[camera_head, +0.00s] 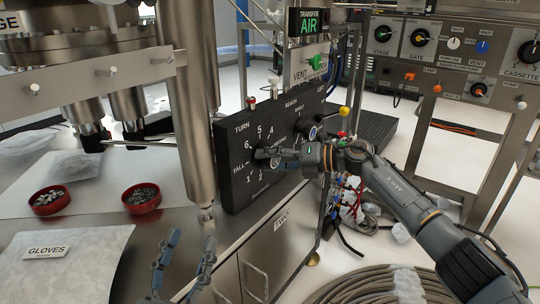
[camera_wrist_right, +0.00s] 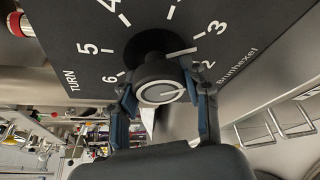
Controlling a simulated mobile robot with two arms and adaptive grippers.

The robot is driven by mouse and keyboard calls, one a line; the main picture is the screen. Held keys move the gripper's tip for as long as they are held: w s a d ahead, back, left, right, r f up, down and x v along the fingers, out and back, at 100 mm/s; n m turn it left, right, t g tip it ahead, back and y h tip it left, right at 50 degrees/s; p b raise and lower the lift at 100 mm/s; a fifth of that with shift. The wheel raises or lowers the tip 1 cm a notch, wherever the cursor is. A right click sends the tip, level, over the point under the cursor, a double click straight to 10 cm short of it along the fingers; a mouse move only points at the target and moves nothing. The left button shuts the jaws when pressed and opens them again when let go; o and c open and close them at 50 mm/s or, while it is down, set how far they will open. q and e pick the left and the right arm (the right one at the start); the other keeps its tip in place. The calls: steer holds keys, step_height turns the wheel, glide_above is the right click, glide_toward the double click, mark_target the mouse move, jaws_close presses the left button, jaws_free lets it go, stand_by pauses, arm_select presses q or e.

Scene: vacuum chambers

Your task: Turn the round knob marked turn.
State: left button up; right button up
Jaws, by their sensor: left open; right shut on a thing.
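The black dial panel marked TURN (camera_head: 228,170) has white numbers around its round knob. In the right wrist view the round black knob (camera_wrist_right: 160,91) has a white ring on its face and sits beside the numbers 2, 3, 5 and 6. My right gripper (camera_head: 268,156) reaches the panel from the right and is shut on the knob, with one finger on each side; it also shows in the right wrist view (camera_wrist_right: 165,108). In the head view the gripper hides most of the knob. My left gripper (camera_head: 190,245) is open and empty at the bottom, away from the panel.
A vertical steel post (camera_head: 190,120) stands left of the panel. Two red bowls (camera_head: 143,208) and a GLOVES packet (camera_head: 50,252) are on the bench at left. A coiled hose (camera_head: 385,285) lies on the floor at right. A valve panel (camera_head: 450,60) stands behind.

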steer(key=shift+n+h+p, duration=0.35)
steer(key=shift+n+h, duration=0.05)
steer(key=shift+n, duration=0.2)
arm_select(q)
steer(key=shift+w+a+f+g+y, duration=0.1)
steer(key=shift+w+f+g+y, duration=0.2)
steer(key=shift+f+g, duration=0.5)
steer(key=shift+w+a+f+g+y, duration=0.15)
steer(key=shift+w+f+g, duration=0.25)
steer(key=shift+f, duration=0.7)
steer(key=shift+w+d+f+g+y, duration=0.1)
steer(key=shift+w+f+g+y, duration=0.15)
steer(key=shift+f+g, duration=0.6)
arm_select(e)
steer(key=shift+f+n, duration=0.15)
steer(key=shift+n, duration=0.15)
arm_select(q)
steer(key=shift+f, duration=0.15)
arm_select(e)
steer(key=o, duration=1.1)
steer(key=shift+o, duration=0.2)
steer(key=v, duration=1.2)
steer(key=shift+s, duration=0.15)
